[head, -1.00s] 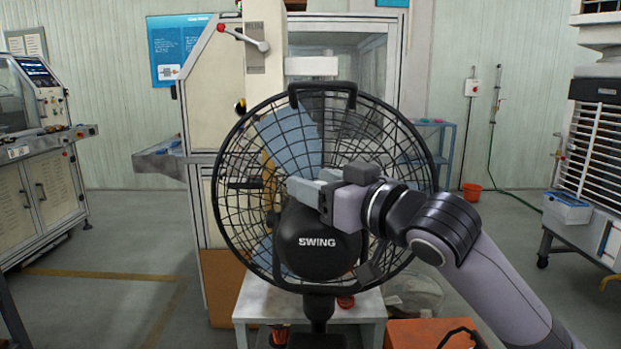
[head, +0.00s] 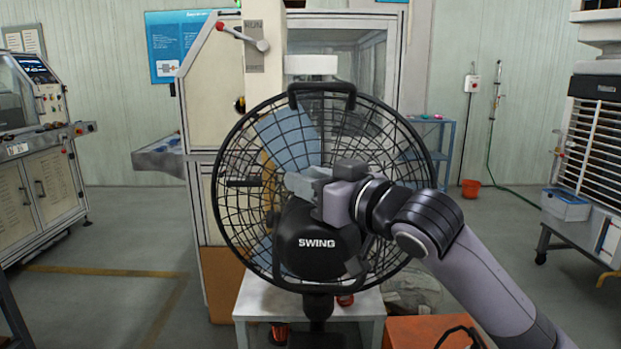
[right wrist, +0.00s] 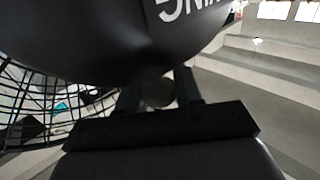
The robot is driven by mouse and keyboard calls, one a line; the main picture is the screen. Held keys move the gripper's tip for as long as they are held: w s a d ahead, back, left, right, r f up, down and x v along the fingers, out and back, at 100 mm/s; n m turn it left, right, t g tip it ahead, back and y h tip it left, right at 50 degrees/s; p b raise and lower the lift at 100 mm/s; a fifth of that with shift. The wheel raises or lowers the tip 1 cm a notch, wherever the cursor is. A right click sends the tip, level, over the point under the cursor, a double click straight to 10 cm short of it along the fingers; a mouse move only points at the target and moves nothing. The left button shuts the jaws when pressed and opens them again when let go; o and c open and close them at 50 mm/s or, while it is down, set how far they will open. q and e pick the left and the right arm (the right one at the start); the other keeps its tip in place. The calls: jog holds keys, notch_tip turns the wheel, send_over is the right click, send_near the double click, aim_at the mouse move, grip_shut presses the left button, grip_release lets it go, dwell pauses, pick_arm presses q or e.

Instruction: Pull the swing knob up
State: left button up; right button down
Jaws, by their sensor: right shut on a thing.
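A black fan motor housing marked SWING (head: 315,240) sits at the back of a round wire fan cage (head: 232,130). My right gripper (head: 296,184) is at the top of the housing, coming in from the right. In the right wrist view the two fingers of the right gripper (right wrist: 160,92) stand on either side of a small dark round knob (right wrist: 157,94) against the housing (right wrist: 105,40). The gripper is shut on this swing knob. In the head view the knob is hidden behind the fingers. My left gripper is not in view.
The fan stands on a white table (head: 262,300). An orange box (head: 410,332) is on the floor at its right. A machine cabinet (head: 222,90) stands behind the fan, and a console (head: 40,185) stands at the left. Floor is open between them.

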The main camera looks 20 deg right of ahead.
jog(key=shift+r+p, duration=0.5)
jog(key=shift+r, duration=0.25)
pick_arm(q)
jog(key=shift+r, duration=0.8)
pick_arm(e)
jog(key=c, duration=0.9)
grip_release()
jog(key=shift+s, duration=0.1)
jog(key=shift+o, duration=0.2)
jog(key=shift+f, duration=0.1)
jog(key=shift+s+d, duration=0.1)
jog(key=shift+s, duration=0.1)
pick_arm(q)
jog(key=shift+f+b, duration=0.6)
jog(key=shift+b, duration=0.1)
pick_arm(e)
jog(key=v, duration=0.6)
jog(key=shift+s, duration=0.3)
jog(key=shift+d, duration=0.1)
